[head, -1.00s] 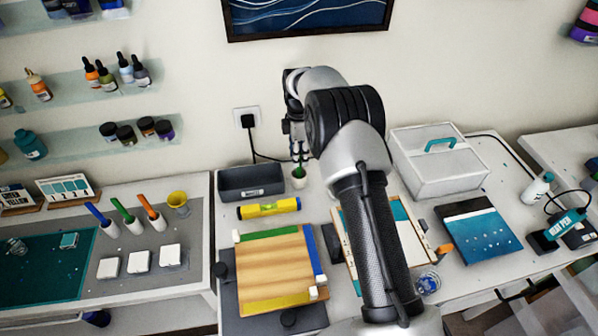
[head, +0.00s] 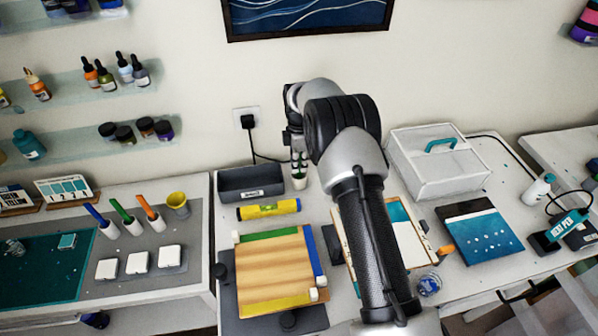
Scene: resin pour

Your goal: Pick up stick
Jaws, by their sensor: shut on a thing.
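My arm reaches over the bench, and its wrist is at the back by the wall. My gripper (head: 297,155) is small, dark and partly hidden by the arm, just above a small white cup (head: 299,181) with some green in it. The gripper is shut on a stick, but the stick is too small and too covered to make out clearly. I cannot tell whether it is still inside the cup.
A dark grey bin (head: 252,183) and a yellow level (head: 269,210) lie left of the cup. A wooden board with coloured edges (head: 272,270) is in front. A white box with a teal handle (head: 437,165) stands right of my arm.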

